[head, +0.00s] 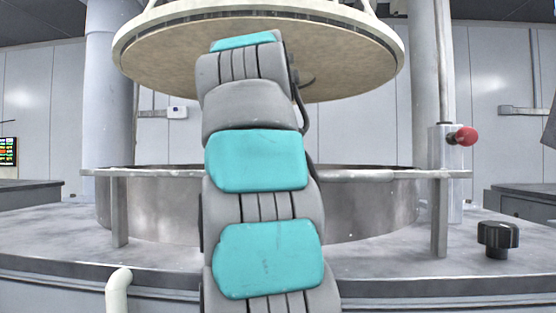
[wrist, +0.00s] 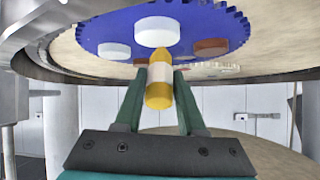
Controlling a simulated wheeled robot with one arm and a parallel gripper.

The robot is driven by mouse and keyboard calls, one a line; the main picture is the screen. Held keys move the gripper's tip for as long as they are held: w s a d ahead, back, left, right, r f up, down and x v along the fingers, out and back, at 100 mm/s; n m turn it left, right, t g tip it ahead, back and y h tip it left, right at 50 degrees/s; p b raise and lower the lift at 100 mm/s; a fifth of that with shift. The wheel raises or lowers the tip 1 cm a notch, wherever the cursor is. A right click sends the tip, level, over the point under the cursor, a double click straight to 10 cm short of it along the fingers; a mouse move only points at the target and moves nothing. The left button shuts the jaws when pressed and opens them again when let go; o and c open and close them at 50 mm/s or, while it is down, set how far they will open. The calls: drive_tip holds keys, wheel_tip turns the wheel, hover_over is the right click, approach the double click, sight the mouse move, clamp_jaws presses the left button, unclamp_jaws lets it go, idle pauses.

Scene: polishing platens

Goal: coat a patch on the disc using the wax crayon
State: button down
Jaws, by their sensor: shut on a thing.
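In the wrist view my gripper (wrist: 160,74) is shut on the yellow wax crayon (wrist: 158,97), which has a pale band around its middle. The crayon points up and away, towards the underside of the upper platen (wrist: 278,48). A blue toothed plate (wrist: 110,32) lies against that underside and carries white and brown round discs. The crayon's far end shows just below a white disc (wrist: 157,30); I cannot tell whether they touch. In the head view the upper platen (head: 160,62) hangs above, and my arm hides the gripper and crayon.
A round metal basin (head: 375,210) stands under the upper platen, with a rail (head: 400,174) along its front. A red knob (head: 466,136) and a black knob (head: 498,236) stand at the right. A lower tan surface (wrist: 275,155) shows in the wrist view.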

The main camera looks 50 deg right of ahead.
drive_tip(key=shift+s+a+b, duration=0.35)
drive_tip(key=shift+s+a, duration=0.5)
drive_tip(key=shift+a, duration=0.2)
drive_tip(key=shift+s+a+b, duration=0.35)
drive_tip(key=shift+s+a, duration=0.45)
drive_tip(key=shift+a, duration=0.2)
drive_tip(key=shift+w+d, duration=0.1)
drive_tip(key=shift+w+d+p, duration=0.55)
drive_tip(key=shift+w+d, duration=0.3)
drive_tip(key=shift+d, duration=0.2)
drive_tip(key=shift+w+d+p, duration=0.55)
drive_tip(key=shift+w+d, duration=0.3)
drive_tip(key=shift+d, duration=0.2)
drive_tip(key=shift+s+d+r, duration=0.1)
drive_tip(key=shift+s, duration=0.2)
drive_tip(key=shift+s+a+b, duration=0.4)
drive_tip(key=shift+s+a, duration=0.5)
drive_tip(key=shift+a, duration=0.2)
drive_tip(key=shift+s+a+b, duration=0.35)
drive_tip(key=shift+s+a, duration=0.5)
drive_tip(key=shift+a, duration=0.2)
drive_tip(key=shift+w+d, duration=0.1)
